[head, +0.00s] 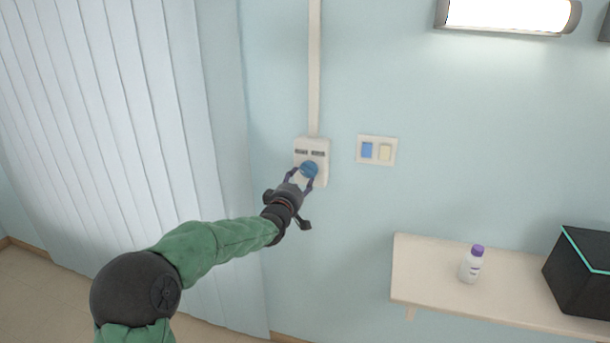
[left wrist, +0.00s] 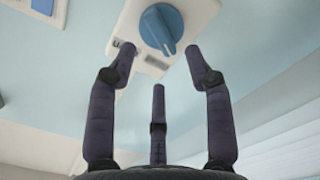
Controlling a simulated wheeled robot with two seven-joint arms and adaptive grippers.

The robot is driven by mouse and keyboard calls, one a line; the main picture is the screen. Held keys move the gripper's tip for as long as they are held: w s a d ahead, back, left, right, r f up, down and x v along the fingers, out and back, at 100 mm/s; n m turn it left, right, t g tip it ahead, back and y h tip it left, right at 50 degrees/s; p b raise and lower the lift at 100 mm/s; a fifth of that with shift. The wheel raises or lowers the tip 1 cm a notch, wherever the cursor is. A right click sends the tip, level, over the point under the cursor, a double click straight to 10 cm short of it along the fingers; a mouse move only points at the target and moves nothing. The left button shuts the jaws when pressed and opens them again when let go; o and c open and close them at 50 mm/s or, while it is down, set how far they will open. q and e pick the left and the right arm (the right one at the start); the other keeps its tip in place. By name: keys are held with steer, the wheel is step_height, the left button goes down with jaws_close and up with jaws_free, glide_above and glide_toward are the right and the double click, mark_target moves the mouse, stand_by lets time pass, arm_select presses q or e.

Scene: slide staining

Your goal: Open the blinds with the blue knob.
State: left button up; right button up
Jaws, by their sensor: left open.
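The blue knob (head: 309,169) sits on a white wall box (head: 322,147) with two dark label marks above it. It also shows in the left wrist view as a round blue dial (left wrist: 161,28) with a raised grip ridge. My left gripper (head: 299,180) is at the knob, with its fingers open and spread to either side. In the left wrist view the open fingers (left wrist: 160,70) point toward the knob, which lies just beyond the tips; I cannot tell whether they touch it. The vertical blinds (head: 130,120) hang closed at the left. My right gripper is not in view.
A switch plate (head: 377,150) with a blue and a cream rocker is right of the wall box. A shelf (head: 430,275) at lower right holds a purple-capped bottle (head: 470,265) and a black box (head: 580,275). A lamp (head: 510,14) is above.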

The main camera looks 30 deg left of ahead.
mark_target(305, 172)
arm_select(q)
steer(key=shift+b+x, duration=0.35)
steer(key=shift+x, duration=2.5)
jaws_close()
